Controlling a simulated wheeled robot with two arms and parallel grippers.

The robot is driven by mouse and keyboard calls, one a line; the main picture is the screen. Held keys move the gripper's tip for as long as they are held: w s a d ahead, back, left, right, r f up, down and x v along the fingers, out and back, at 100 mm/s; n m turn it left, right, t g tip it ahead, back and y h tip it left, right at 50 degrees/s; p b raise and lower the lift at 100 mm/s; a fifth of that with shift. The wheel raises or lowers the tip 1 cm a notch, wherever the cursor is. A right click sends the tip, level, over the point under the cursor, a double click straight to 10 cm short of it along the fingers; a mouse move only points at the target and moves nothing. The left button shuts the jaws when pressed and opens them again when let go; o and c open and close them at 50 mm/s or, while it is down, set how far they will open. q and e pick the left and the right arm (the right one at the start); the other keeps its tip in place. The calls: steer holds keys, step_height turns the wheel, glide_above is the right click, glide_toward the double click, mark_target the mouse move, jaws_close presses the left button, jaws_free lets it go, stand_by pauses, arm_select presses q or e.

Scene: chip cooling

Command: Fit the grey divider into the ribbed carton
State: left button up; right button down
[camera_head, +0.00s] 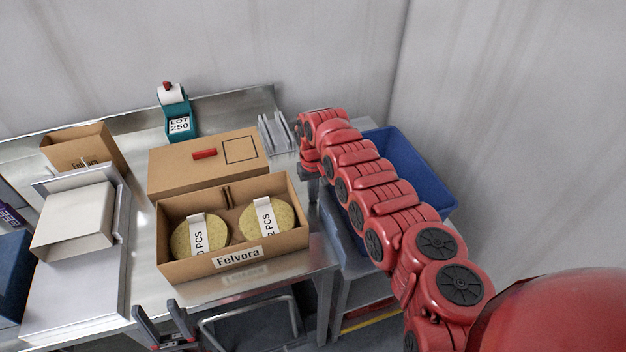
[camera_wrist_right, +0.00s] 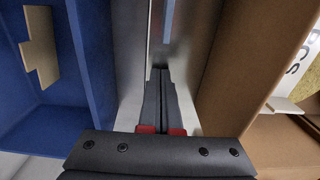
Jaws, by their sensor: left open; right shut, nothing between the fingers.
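The open brown carton (camera_head: 238,251) labelled Felvora stands on the steel table and also shows in the right wrist view (camera_wrist_right: 230,75). Paired ribs (camera_head: 227,197) show on its back inner wall, with two round yellow chip packs (camera_head: 200,236) (camera_head: 265,218) inside. A grey slotted metal piece (camera_head: 275,134) stands behind it at the right; I cannot tell whether the grey divider is in it. My left gripper (camera_head: 165,310) is open and empty, in front of the table edge.
The blue bin (camera_head: 418,178) at the right holds a notched tan piece (camera_wrist_right: 39,46). A closed carton (camera_head: 185,172) with a red item (camera_head: 204,154) lies behind the open one. A teal label dispenser (camera_head: 178,118) stands further back. A small Felvora carton (camera_head: 85,150) and a white box (camera_head: 75,222) stand left.

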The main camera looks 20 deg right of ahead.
mark_target(317, 210)
steer(key=shift+s+d+r+p, duration=0.1)
steer(key=shift+s+r+p, duration=0.1)
steer(key=shift+s+p, duration=0.4)
steer(key=shift+s+r+p, duration=0.2)
steer(key=shift+s+p, duration=0.2)
steer(key=shift+p, duration=0.35)
steer(key=shift+s+p, duration=0.4)
steer(key=shift+s, duration=0.15)
steer(key=shift+s+f, duration=0.25)
